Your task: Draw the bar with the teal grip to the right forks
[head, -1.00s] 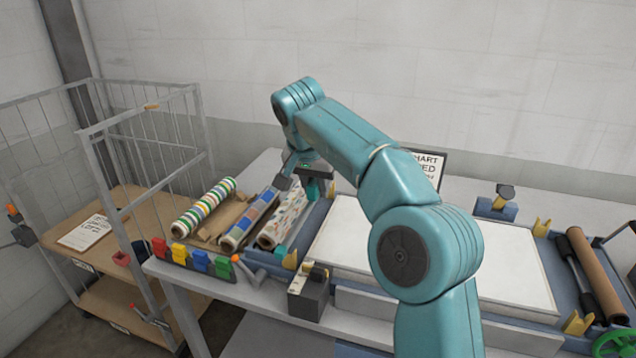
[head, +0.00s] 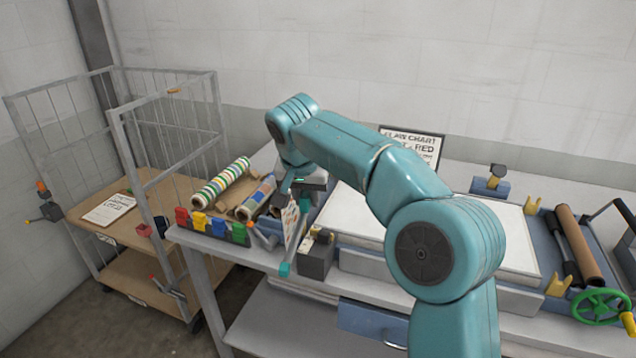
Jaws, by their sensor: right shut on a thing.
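My right gripper (head: 304,195), at the left end of the press, is shut on the bar at its far teal part (head: 304,204). The bar's near teal end (head: 285,270) shows in front of the table edge. A patterned sheet (head: 290,224) shows nearly edge-on between the teal parts. The middle of the bar is hard to make out. The right forks are two yellow holders, one at the back (head: 532,204) and one at the front (head: 559,286). They stand at the far end of the white press bed (head: 460,238). My left gripper is not in view.
Striped (head: 220,182) and coloured (head: 258,196) rolls lie left of the gripper, behind a row of coloured clips (head: 212,226). A grey block (head: 317,256) stands at the front edge. A brown roller (head: 580,245) and green handwheel (head: 602,307) are at right. A wire cart (head: 160,170) is at left.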

